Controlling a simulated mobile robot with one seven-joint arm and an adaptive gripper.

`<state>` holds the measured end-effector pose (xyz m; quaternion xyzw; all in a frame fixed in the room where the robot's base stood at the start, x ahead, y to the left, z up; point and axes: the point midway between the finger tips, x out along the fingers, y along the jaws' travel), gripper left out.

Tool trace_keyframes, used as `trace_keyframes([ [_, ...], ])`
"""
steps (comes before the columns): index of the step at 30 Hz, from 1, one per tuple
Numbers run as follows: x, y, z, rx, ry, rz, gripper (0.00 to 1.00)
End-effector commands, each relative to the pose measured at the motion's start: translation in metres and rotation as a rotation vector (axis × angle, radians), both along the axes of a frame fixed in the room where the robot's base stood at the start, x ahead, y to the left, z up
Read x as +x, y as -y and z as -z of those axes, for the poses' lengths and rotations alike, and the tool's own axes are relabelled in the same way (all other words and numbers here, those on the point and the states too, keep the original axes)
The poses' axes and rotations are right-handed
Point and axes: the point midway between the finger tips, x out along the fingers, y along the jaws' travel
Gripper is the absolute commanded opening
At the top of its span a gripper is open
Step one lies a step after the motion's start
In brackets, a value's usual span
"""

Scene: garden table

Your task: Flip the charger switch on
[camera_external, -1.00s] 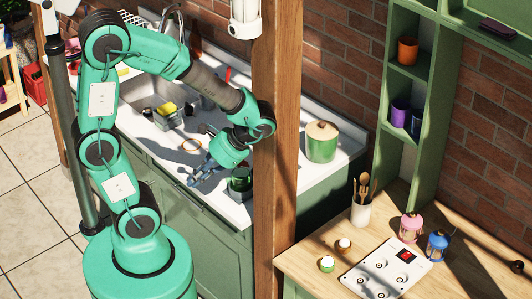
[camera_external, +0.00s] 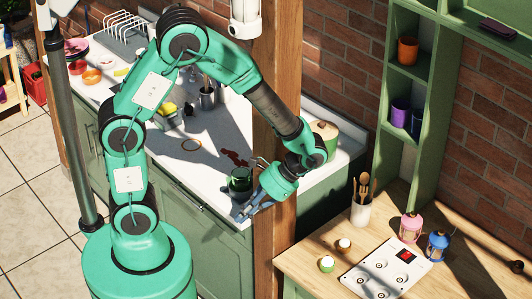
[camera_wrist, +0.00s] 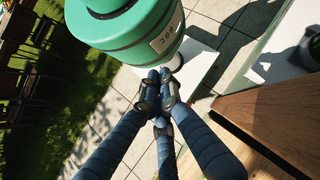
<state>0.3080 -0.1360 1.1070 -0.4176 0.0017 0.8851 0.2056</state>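The charger (camera_external: 385,272) is a white flat panel with several round pads and a red switch (camera_external: 406,256) at its far corner. It lies on the wooden table at the lower right of the external view. Which way the switch is set is too small to tell. My gripper (camera_external: 242,218) is well left of the charger, beyond the wooden post, over the front edge of the white counter. It also shows in the wrist view (camera_wrist: 159,90), where its blue fingers come together at the tips with nothing seen between them. The charger is not in the wrist view.
A wooden post (camera_external: 275,215) stands between my gripper and the wooden table (camera_external: 310,258). Pink (camera_external: 410,226) and blue (camera_external: 437,245) lanterns, a utensil cup (camera_external: 361,211) and two small candles surround the charger. A dark green mug (camera_external: 240,182) stands near my gripper.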

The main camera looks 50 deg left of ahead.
Motion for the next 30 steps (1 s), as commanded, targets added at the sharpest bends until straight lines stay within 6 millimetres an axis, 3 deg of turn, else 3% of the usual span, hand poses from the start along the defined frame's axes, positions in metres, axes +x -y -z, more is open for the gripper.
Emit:
trace_keyframes([
  [1,0.01,0.009,0.014,-0.011,0.029,0.001,0.0],
  [8,0.065,0.055,0.058,-0.076,0.196,-0.007,0.0],
  [17,0.159,0.118,0.062,-0.106,0.414,-0.06,0.0],
  [30,0.308,0.246,0.061,-0.229,0.753,-0.183,0.0],
])
